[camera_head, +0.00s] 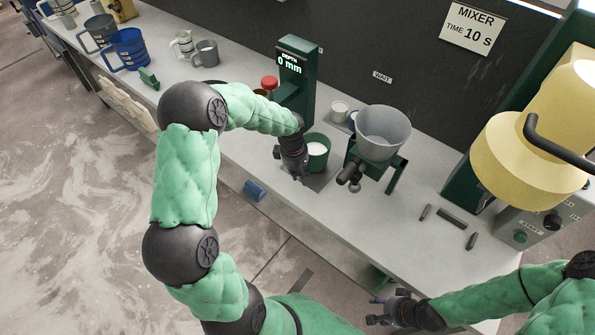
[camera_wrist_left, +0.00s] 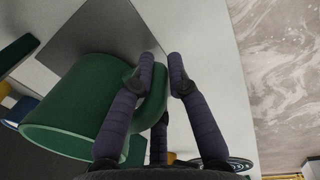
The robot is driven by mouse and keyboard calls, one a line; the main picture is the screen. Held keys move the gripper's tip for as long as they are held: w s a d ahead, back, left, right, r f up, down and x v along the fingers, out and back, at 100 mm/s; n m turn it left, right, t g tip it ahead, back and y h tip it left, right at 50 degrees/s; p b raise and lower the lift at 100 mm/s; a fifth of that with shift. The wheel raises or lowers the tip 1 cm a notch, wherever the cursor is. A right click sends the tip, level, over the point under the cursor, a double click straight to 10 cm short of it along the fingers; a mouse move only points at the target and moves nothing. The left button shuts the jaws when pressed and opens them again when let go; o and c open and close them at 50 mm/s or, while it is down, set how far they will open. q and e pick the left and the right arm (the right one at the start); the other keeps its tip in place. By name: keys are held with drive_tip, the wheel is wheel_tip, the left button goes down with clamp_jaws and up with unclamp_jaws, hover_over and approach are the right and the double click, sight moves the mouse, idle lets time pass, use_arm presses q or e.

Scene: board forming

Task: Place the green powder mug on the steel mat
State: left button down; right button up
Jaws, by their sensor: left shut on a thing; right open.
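The green mug (camera_head: 319,161) holds white powder and stands upright beneath the front of the dark green depth post. My left gripper (camera_head: 300,178) is shut on the mug's handle. In the left wrist view its fingers (camera_wrist_left: 160,75) close around the handle of the green mug (camera_wrist_left: 75,115). The steel mat (camera_wrist_left: 85,40) is a flat grey square at the mug's base in that view; whether the mug touches it or is just above, I cannot tell. My right gripper (camera_head: 380,312) is open and empty near the bench's front edge.
The green depth post (camera_head: 297,75) reads 0 mm. A grey hopper (camera_head: 382,132) on a green stand is right of the mug. Blue (camera_head: 127,50) and grey mugs stand at the left. Small dark bars (camera_head: 452,218) and a yellow mixer (camera_head: 520,150) are at the right.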

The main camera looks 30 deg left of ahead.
use_arm(q)
drive_tip(key=shift+f+b, duration=0.4)
drive_tip(key=shift+f, duration=0.15)
idle(0.4)
drive_tip(key=c, duration=0.8)
unclamp_jaws()
drive_tip(key=r, duration=0.8)
drive_tip(key=s+r, duration=0.1)
drive_tip(key=r, duration=0.3)
drive_tip(key=shift+s+a, duration=0.1)
drive_tip(key=shift+a, duration=0.1)
drive_tip(key=shift+f, duration=0.1)
